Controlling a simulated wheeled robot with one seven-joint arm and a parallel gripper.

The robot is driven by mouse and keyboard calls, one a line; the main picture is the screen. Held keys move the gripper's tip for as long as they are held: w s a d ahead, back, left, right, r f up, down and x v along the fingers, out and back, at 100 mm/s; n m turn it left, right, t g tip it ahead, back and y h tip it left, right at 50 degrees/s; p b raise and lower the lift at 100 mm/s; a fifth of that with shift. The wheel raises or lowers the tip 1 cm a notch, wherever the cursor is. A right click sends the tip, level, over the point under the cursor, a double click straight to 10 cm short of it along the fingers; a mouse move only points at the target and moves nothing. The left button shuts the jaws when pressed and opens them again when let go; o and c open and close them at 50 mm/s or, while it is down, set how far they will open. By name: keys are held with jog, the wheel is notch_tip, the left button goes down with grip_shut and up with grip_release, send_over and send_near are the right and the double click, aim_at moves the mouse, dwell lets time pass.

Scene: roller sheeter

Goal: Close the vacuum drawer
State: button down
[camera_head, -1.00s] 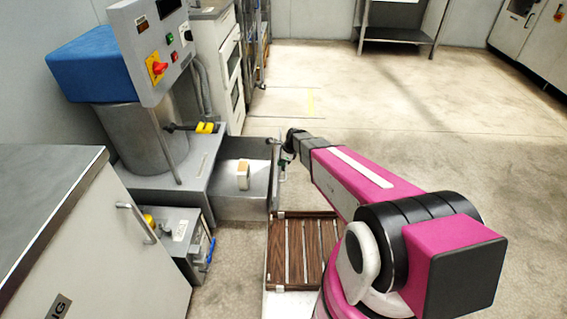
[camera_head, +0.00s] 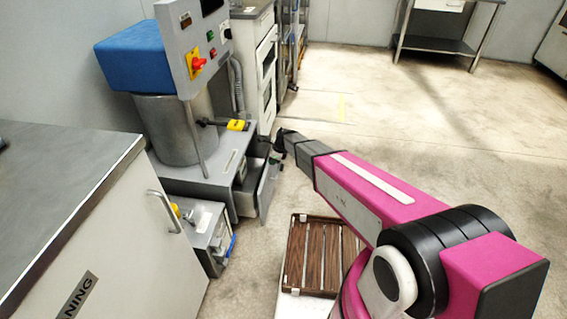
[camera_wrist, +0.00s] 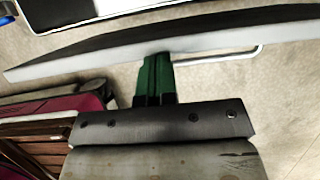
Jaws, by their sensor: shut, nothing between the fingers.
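The vacuum drawer (camera_head: 266,189) is a grey metal drawer low in the machine's base, under the blue-topped machine. In the wrist view, the gripper's green fingers (camera_wrist: 155,78) are together and reach the grey edge of the front panel (camera_wrist: 215,38). A bar handle (camera_wrist: 222,57) shows beside them. The finger tips are hidden behind the panel edge, so contact is hard to tell.
The machine (camera_head: 172,125) has a red knob and a blue top. A grey cabinet (camera_head: 125,215) stands at the left, with a small unit (camera_head: 205,232) beside the drawer. My wooden-slatted base deck is at lower centre. The floor to the right (camera_head: 420,120) is clear.

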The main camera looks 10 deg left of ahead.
jog(key=a, duration=1.2)
jog(key=shift+w+a, duration=0.2)
jog(key=shift+w, duration=0.05)
jog(key=d+r, duration=0.8)
jog(key=r, duration=0.1)
jog(key=s+d+r+n+h, duration=0.1)
jog(key=s+d+r+n, duration=0.2)
jog(key=d, duration=1)
jog(key=s+d+r+n+h, duration=0.2)
jog(key=s+d+r+n, duration=0.2)
jog(key=s+d+n, duration=0.5)
jog(key=s+d+r+n+h, duration=0.1)
jog(key=s+d+r+n, duration=0.3)
jog(key=s+d, duration=0.5)
jog(key=d+n, duration=0.2)
jog(key=d, duration=0.8)
jog(key=shift+d, duration=0.25)
